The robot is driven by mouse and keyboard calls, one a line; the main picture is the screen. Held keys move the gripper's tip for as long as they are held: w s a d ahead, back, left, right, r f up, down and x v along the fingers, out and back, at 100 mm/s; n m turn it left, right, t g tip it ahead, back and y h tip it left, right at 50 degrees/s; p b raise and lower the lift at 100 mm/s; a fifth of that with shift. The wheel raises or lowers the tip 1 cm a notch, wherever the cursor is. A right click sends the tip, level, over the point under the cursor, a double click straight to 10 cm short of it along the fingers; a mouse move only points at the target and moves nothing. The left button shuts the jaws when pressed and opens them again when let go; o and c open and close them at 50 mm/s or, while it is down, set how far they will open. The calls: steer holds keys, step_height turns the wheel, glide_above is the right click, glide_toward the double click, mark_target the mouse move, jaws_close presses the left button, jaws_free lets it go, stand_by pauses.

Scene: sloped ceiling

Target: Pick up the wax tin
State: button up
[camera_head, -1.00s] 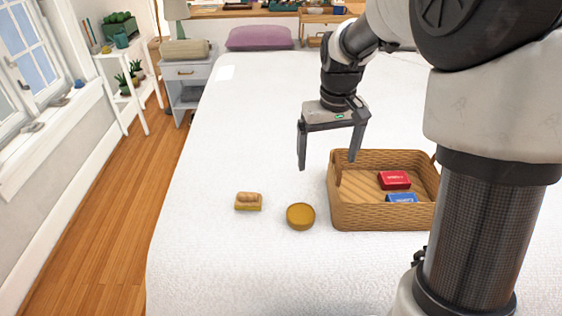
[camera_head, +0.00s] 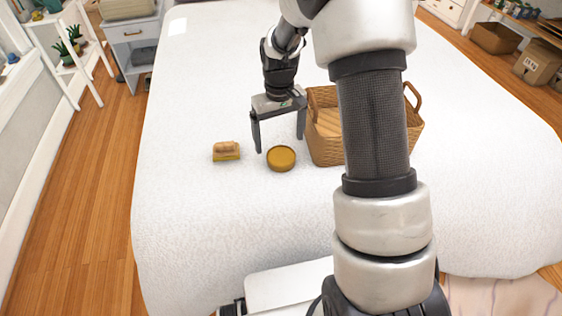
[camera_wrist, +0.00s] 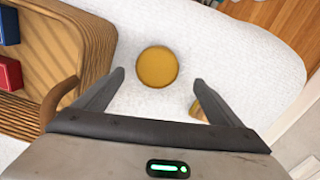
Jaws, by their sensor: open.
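The wax tin (camera_head: 281,158) is a round, flat, mustard-yellow tin lying on the white bed, just left of the wicker basket. My gripper (camera_head: 279,147) is open and empty, with its fingers pointing down above and slightly behind the tin. In the wrist view the tin (camera_wrist: 157,67) appears ahead of the gap between the two fingertips (camera_wrist: 158,78), roughly centred, with nothing between the fingers.
The wicker basket (camera_head: 327,151) stands close to the tin's right, partly hidden by my arm; red and blue boxes in it show in the wrist view (camera_wrist: 8,72). A wooden-handled brush (camera_head: 226,151) lies left of the tin. The bed in front is clear.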

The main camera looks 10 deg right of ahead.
mark_target(281, 156)
steer(key=shift+d+f+b, duration=0.15)
steer(key=shift+f+b, duration=0.35)
steer(key=shift+f, duration=1.25)
steer(key=shift+d+f+b, duration=0.15)
steer(key=shift+f+b, duration=0.3)
steer(key=shift+f, duration=1.3)
steer(key=c, duration=1.3)
steer(key=shift+r, duration=0.15)
